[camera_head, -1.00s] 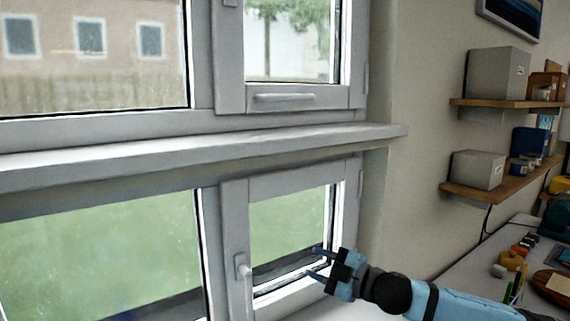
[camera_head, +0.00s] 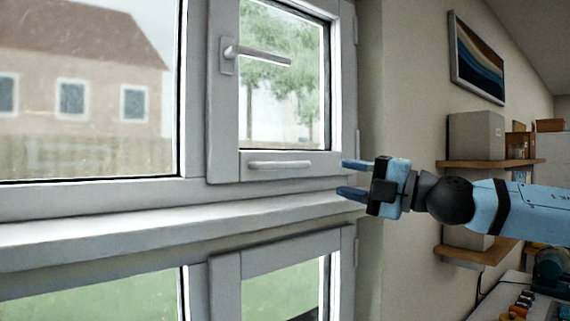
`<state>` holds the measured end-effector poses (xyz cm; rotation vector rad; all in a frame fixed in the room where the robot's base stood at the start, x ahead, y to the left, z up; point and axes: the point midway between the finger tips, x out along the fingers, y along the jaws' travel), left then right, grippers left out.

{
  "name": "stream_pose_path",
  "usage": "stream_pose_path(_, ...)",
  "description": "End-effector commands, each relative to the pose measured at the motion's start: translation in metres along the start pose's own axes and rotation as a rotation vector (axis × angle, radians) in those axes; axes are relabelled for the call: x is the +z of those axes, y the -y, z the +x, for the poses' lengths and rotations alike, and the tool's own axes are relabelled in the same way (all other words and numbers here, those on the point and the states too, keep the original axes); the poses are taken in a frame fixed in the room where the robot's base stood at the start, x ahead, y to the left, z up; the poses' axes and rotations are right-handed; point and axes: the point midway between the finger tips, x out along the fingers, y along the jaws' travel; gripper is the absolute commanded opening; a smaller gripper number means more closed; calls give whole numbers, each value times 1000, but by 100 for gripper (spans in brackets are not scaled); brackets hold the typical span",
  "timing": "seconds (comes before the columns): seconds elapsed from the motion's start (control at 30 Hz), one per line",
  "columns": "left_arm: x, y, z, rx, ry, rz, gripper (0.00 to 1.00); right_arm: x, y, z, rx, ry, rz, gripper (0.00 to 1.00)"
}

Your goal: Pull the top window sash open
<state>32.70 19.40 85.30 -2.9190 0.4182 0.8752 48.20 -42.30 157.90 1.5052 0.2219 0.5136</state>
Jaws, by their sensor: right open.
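The top window sash (camera_head: 222,110) is a white framed pane above the sill ledge. Its lever handle (camera_head: 262,56) on the left stile points right, roughly level. A white pull bar (camera_head: 279,165) runs along the sash's bottom rail. The sash appears to sit flush in its frame. My right gripper (camera_head: 350,178) is open and empty, its two blue fingers pointing left. In the picture it lies just right of the pull bar, near the sash's lower right corner, and appears apart from it. My left gripper is not in view.
A white ledge (camera_head: 130,228) juts out below the top sash. A lower sash (camera_head: 232,290) lies beneath it. On the right wall are shelves (camera_head: 490,163) with boxes (camera_head: 475,135) and a framed picture (camera_head: 476,58). A cluttered desk (camera_head: 490,312) stands at the lower right.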

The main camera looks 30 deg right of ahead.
Motion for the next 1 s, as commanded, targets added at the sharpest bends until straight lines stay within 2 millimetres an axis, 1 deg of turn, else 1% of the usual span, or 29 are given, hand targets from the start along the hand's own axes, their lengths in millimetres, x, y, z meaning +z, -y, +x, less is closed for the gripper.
stream_pose_path(0.03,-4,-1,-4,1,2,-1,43,0,-2,5,-3,-1,3,40)
stream_pose_path(0.27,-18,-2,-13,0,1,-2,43,1,-2,22,-2,1,5,40)
stream_pose_path(0.33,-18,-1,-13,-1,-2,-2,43,1,1,25,-4,1,3,40)
stream_pose_path(0.8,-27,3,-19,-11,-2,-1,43,2,0,48,-1,3,4,40)
stream_pose_path(1.0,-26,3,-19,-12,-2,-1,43,2,2,59,-4,5,1,40)
